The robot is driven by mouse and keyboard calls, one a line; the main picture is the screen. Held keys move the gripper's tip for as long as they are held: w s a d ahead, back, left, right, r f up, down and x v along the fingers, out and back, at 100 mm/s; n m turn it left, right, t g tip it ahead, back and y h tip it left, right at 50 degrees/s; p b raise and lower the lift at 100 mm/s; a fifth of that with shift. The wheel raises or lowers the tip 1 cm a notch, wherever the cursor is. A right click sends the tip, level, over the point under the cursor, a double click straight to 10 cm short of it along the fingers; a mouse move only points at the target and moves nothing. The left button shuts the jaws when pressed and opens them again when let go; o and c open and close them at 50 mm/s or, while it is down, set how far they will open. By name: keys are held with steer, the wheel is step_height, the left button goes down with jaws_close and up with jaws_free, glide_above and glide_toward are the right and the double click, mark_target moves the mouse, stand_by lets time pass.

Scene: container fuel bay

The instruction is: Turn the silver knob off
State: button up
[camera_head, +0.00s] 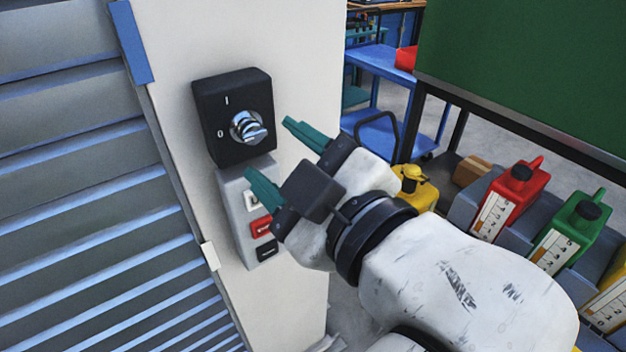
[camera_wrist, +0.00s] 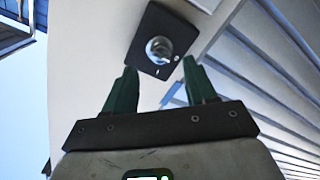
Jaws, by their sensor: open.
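The silver knob (camera_head: 248,127) sits on a black switch box (camera_head: 212,98) fixed to a pale wall post. The box has a "I" mark above and left of the knob and an "O" mark to its left. The knob's grip looks roughly level, slightly tilted, in the head view. In the wrist view the knob (camera_wrist: 159,50) lies ahead of the fingers, near the middle. My gripper (camera_head: 276,152) is open with green fingers, in front of the post and apart from the knob. It also shows in the wrist view (camera_wrist: 161,92), with nothing between its fingertips.
A grey button panel (camera_head: 233,203) with white, red and black buttons is below the box, partly behind my gripper. A slatted shutter (camera_head: 80,200) stands at left. Red (camera_head: 510,200), green (camera_head: 570,232) and yellow canisters and a blue cart (camera_head: 372,60) are at right.

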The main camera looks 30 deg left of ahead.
steer(key=p+v, duration=0.3)
steer(key=shift+d+r, duration=0.2)
steer(key=shift+d, duration=0.2)
steer(key=p, duration=0.3)
steer(key=shift+d+f, duration=0.1)
steer(key=shift+d, duration=0.2)
steer(key=shift+p, duration=0.7)
steer(key=p+v, duration=0.1)
steer(key=p, duration=0.4)
steer(key=shift+s+d, duration=0.2)
steer(key=shift+s, duration=0.05)
steer(key=shift+p, duration=0.5)
steer(key=shift+s, duration=0.1)
